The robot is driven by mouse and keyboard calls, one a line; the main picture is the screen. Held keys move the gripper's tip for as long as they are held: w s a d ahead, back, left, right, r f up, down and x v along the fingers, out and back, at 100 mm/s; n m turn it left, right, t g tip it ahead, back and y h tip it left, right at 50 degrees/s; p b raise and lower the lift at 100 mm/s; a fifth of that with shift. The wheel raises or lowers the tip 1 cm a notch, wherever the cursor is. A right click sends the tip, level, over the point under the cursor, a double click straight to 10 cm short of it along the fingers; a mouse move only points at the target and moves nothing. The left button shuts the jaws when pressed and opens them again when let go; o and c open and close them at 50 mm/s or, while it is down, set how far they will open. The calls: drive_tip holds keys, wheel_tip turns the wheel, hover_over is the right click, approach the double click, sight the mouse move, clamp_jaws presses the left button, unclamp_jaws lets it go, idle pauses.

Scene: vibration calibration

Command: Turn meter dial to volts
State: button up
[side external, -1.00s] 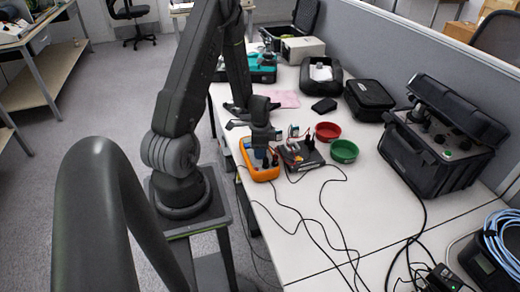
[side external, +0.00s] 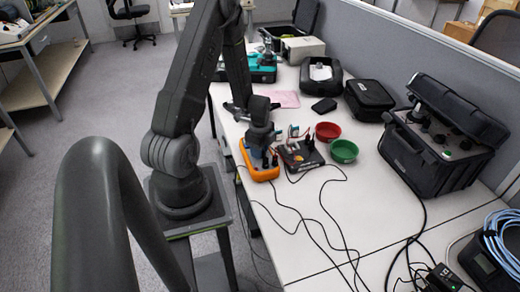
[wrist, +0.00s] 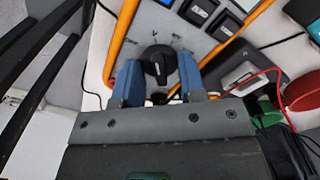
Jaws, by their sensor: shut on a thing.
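The orange-edged meter (side external: 261,172) lies on the white table beneath my gripper (side external: 262,148). In the wrist view its grey face carries a round black dial (wrist: 158,65) with a raised ridge and a light mark. Small labels surround the dial, but I cannot read them surely, nor tell which one it points at. The two blue fingers of my gripper (wrist: 160,82) stand on either side of the dial, shut on it. In the side view my gripper hides the dial.
A black box (side external: 301,155) with leads stands right of the meter. A red bowl (side external: 327,131) and a green bowl (side external: 343,151) stand beyond it. Black cables (side external: 320,220) run over the near table. A large open black case (side external: 440,140) stands at the right.

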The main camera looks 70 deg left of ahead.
idle(0.3)
drive_tip(key=o, duration=0.9)
drive_tip(key=shift+r, duration=0.1)
wheel_tip(320, 180, up, 14)
drive_tip(key=shift+f, duration=0.15)
